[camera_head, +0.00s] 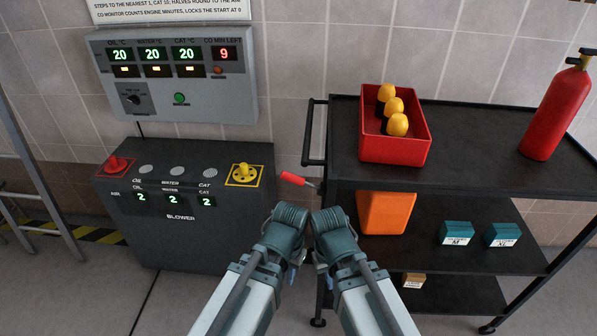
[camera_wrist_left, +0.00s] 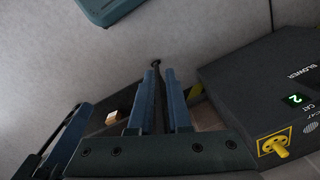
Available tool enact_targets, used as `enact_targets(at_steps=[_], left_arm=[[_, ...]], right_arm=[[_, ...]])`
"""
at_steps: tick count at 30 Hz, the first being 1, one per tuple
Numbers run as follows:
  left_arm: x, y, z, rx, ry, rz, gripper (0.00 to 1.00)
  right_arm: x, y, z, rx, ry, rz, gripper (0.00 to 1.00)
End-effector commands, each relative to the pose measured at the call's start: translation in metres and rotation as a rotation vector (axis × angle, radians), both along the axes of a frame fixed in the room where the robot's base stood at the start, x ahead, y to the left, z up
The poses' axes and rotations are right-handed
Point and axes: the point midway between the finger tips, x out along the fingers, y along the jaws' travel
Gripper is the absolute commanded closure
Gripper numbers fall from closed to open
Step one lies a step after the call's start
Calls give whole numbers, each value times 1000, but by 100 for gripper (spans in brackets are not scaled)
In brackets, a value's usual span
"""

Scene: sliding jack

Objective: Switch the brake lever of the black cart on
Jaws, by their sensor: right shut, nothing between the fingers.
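The black cart (camera_head: 345,150) stands on the right in the head view. Its brake lever (camera_head: 293,179) has a red grip and sticks out to the left from the cart's near left side, tilted slightly up to the left. My left gripper (camera_head: 291,273) is below the lever, apart from it; its fingers are mostly hidden by my arm. In the left wrist view my left gripper (camera_wrist_left: 161,72) points down with a gap between its blue fingers and a dark cart leg behind the gap. My right gripper (camera_head: 323,283) is beside it, shut and empty, near the cart's left side.
A blower box (camera_head: 180,240) with a red knob and a yellow knob (camera_head: 244,174) stands to the left. A red bin (camera_head: 395,150) with yellow-topped items and a fire extinguisher (camera_head: 556,110) are on the cart. An orange bin (camera_head: 385,212) and teal boxes (camera_head: 456,233) sit lower.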

Motion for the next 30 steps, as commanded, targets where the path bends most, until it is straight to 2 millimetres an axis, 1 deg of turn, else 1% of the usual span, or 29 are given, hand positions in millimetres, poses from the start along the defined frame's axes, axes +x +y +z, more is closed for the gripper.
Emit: enact_targets(at_steps=[1, 2, 3, 11, 18, 24, 27, 30], left_arm=[[9, 0, 22, -23, -2, -51, 95], [14, -1, 30, -40, -5, -90, 100], [20, -2, 41, -64, -10, -148, 100], [68, -3, 113, -200, -98, -550, 100], [114, 4, 183, -266, -245, -908, 100], [149, 14, 236, -264, -386, -1166, 100], [162, 19, 255, -250, -443, -1262, 100], [171, 23, 269, -233, -487, -1335, 100]], right_arm=[[0, 0, 22, 0, 0, 0, 100], [0, 0, 31, 0, 0, -1, 100], [0, 0, 42, 0, 0, -1, 100], [0, 0, 111, 1, 1, -3, 100], [0, 0, 173, 1, 1, -5, 100], [0, 0, 217, 1, 2, -7, 100], [-1, 0, 232, 2, 2, -8, 100], [-1, 0, 242, 2, 2, -8, 100]])
